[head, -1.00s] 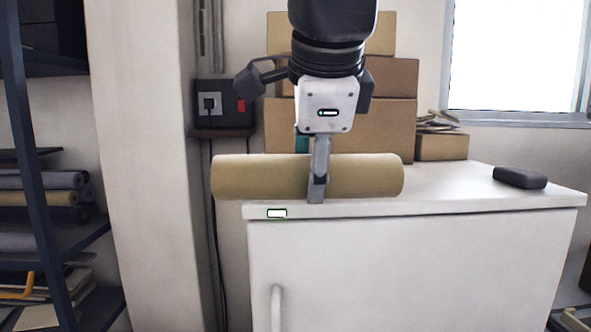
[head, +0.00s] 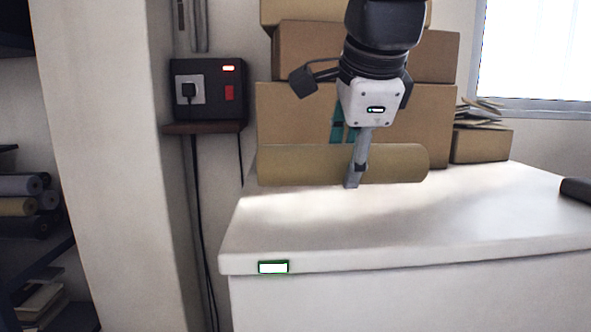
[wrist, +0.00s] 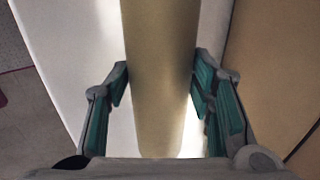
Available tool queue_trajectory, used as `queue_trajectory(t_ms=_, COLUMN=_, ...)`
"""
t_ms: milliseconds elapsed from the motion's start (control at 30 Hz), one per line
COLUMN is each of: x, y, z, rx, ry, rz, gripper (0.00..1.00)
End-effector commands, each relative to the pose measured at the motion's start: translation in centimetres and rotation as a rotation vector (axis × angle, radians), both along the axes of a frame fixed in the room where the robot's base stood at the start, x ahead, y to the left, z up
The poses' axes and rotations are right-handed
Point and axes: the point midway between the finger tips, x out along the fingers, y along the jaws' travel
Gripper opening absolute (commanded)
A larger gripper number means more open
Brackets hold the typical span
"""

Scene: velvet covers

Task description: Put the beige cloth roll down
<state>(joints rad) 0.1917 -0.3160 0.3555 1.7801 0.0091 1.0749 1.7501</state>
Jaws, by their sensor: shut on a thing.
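The beige cloth roll (head: 300,166) lies level across the head view, over the rear part of the white cabinet top (head: 400,225). My gripper (head: 355,172) is shut on the roll, right of its middle, and points down. In the wrist view, the roll (wrist: 160,70) runs between the teal finger pads of my gripper (wrist: 160,82), which press on both sides. The roll's underside is close to the cabinet top. I cannot tell whether it touches.
Cardboard boxes (head: 290,110) stand stacked just behind the roll. A small box (head: 482,145) with papers on it is at the right rear. A dark object (head: 577,190) lies at the right edge. The front of the cabinet top is clear. A wall socket box (head: 208,88) is left.

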Motion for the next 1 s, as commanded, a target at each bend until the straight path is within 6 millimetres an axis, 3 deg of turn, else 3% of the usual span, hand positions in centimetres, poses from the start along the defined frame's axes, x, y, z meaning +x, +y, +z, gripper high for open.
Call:
queue_trajectory(t_ms=200, x=1.7, y=-5.1, z=-0.3, rx=0.002, ry=0.001, rz=-0.002, gripper=0.1)
queue_trajectory(t_ms=400, x=3.1, y=-8.4, z=-0.7, rx=0.001, ry=-0.001, rz=0.0, gripper=0.1)
queue_trajectory(t_ms=567, x=3.5, y=-9.4, z=-1.0, rx=0.001, ry=-0.001, rz=0.001, gripper=0.1)
queue_trajectory(t_ms=800, x=3.4, y=-9.4, z=-3.9, rx=0.002, ry=0.001, rz=0.001, gripper=0.1)
queue_trajectory(t_ms=1000, x=3.6, y=-9.4, z=-4.4, rx=0.0, ry=-0.002, rz=0.001, gripper=0.1)
